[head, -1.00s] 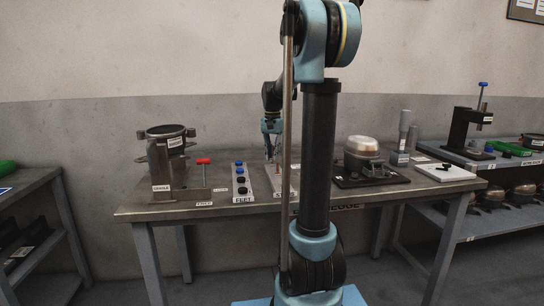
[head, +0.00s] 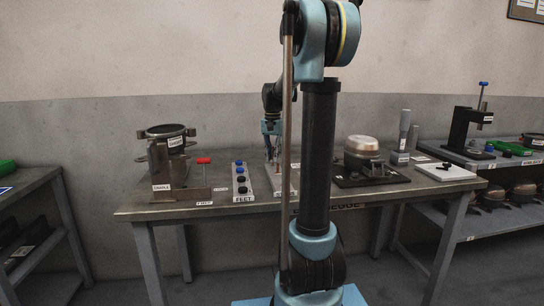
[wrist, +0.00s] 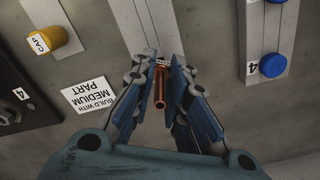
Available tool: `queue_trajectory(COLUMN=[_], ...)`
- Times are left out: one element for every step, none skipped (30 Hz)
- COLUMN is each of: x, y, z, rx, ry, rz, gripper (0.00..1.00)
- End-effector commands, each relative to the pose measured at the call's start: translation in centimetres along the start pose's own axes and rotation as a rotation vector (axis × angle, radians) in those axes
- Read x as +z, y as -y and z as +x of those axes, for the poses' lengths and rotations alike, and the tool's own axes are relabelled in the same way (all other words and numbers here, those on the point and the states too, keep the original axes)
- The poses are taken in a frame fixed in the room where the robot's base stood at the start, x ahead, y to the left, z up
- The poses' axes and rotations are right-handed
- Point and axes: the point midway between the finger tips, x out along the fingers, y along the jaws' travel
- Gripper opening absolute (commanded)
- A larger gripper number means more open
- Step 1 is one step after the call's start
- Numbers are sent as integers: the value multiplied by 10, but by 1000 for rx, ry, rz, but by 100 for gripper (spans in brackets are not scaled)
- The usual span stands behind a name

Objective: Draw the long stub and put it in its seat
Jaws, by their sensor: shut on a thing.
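A copper-coloured tube stub (wrist: 160,90) stands between the fingertips of my gripper (wrist: 161,72) in the wrist view. The fingers are closed on it from both sides. Its open end faces the camera; its lower end is hidden, so I cannot tell whether it is clear of the strip below. A pale grooved strip (wrist: 133,22) lies just beyond the fingertips. In the head view my gripper (head: 272,150) is over the pale strip (head: 290,184) in mid-table, partly hidden by my own arm. I cannot make out the stub's seat.
A strip with blue and black knobs (head: 240,190) lies left of the gripper. A yellow cap (wrist: 53,38) and a "BUILD WITH MEDIUM PART" card (wrist: 90,98) lie nearby. A metal compressor shell (head: 361,145) stands right on a dark plate; a ringed cradle fixture (head: 163,160) stands left.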

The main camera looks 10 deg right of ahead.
Motion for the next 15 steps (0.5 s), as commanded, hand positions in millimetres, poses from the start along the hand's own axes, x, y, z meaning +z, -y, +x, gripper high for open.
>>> queue_trajectory(x=[0, 0, 0, 0, 0, 0, 0, 0, 0, 0, 0, 0, 0, 0, 0], y=[0, 0, 0, 0, 0, 0, 0, 0, 0, 0, 0, 0, 0, 0, 0], z=[1, 2, 3, 3, 4, 5, 5, 6, 6, 7, 8, 8, 9, 10, 10], rx=[0, 0, 0, 0, 0, 0, 0, 0, 0, 0, 0, 0, 0, 0, 0], ry=[0, 0, 0, 0, 0, 0, 0, 0, 0, 0, 0, 0, 0, 0, 0], rz=[0, 0, 0, 0, 0, 0, 0, 0, 0, 0, 0, 0, 0, 0, 0], gripper=[0, 0, 0, 0, 0, 0, 0, 0, 0, 0, 0, 0, 0, 0, 0])
